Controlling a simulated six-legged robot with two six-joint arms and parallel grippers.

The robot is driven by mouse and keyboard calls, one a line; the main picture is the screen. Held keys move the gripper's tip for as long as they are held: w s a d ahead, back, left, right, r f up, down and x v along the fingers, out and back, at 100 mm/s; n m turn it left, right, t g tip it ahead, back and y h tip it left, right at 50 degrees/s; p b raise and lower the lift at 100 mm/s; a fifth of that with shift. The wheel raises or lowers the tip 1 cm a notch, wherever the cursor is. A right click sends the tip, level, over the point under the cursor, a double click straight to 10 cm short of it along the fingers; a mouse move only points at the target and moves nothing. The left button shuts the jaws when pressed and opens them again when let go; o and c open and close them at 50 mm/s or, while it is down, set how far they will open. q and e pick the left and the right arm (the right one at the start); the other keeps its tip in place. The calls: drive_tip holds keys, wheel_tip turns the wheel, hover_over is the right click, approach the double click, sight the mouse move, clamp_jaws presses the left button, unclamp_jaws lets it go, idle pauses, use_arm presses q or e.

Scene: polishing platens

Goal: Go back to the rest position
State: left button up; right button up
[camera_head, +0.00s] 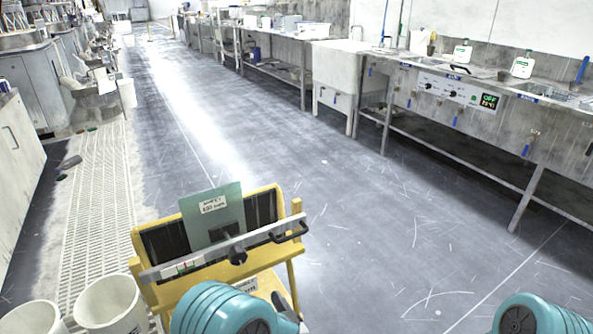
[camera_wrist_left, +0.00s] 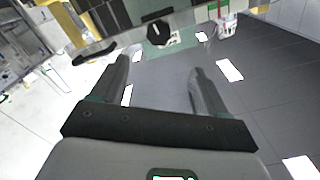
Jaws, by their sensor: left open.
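My left gripper (camera_wrist_left: 160,72) is open and empty in the left wrist view, its two grey fingers spread apart. Beyond the fingertips is the pale crossbar (camera_wrist_left: 105,45) of a yellow stand, with a black knob (camera_wrist_left: 158,33); no contact shows. In the head view, my teal left arm covers the lower front of the yellow stand (camera_head: 290,219). Only a dark grey part of the left gripper (camera_head: 286,308) shows beside that arm, near the stand's lower right. The right arm's teal housing is at the bottom right; its gripper is out of view.
A greenish labelled plate (camera_head: 212,218) stands upright in the yellow stand. White buckets (camera_head: 110,305) stand at its left. A grated floor strip (camera_head: 95,200) runs along the left. A long sink bench (camera_head: 470,105) lines the right. The grey floor (camera_head: 350,210) between is clear.

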use_arm(q)
drive_tip(key=a+f+n+g+y, duration=0.1)
drive_tip(key=a+f+g+y, duration=0.2)
drive_tip(key=a, duration=0.9)
drive_tip(key=s+a+f+g+h, duration=0.1)
drive_tip(key=a+f+h, duration=0.15)
drive_tip(key=f, duration=0.25)
drive_tip(key=s+a+f+g+h, duration=0.1)
drive_tip(key=s+f+h, duration=0.15)
drive_tip(key=f, duration=0.25)
drive_tip(key=s+d+f+g+h, duration=0.3)
drive_tip(key=s+d+f+h, duration=0.1)
drive_tip(key=s+f+h, duration=0.25)
drive_tip(key=s+d+f+g+h, duration=0.3)
drive_tip(key=s+d+g+h, duration=0.25)
drive_tip(key=s+d, duration=0.6)
wheel_tip(320, 180, up, 18)
drive_tip(key=s+a+g+p, duration=0.1)
drive_tip(key=a+p, duration=0.1)
drive_tip(key=p, duration=1.6)
drive_tip(key=shift+s+r, duration=0.25)
drive_tip(key=shift+s, duration=0.15)
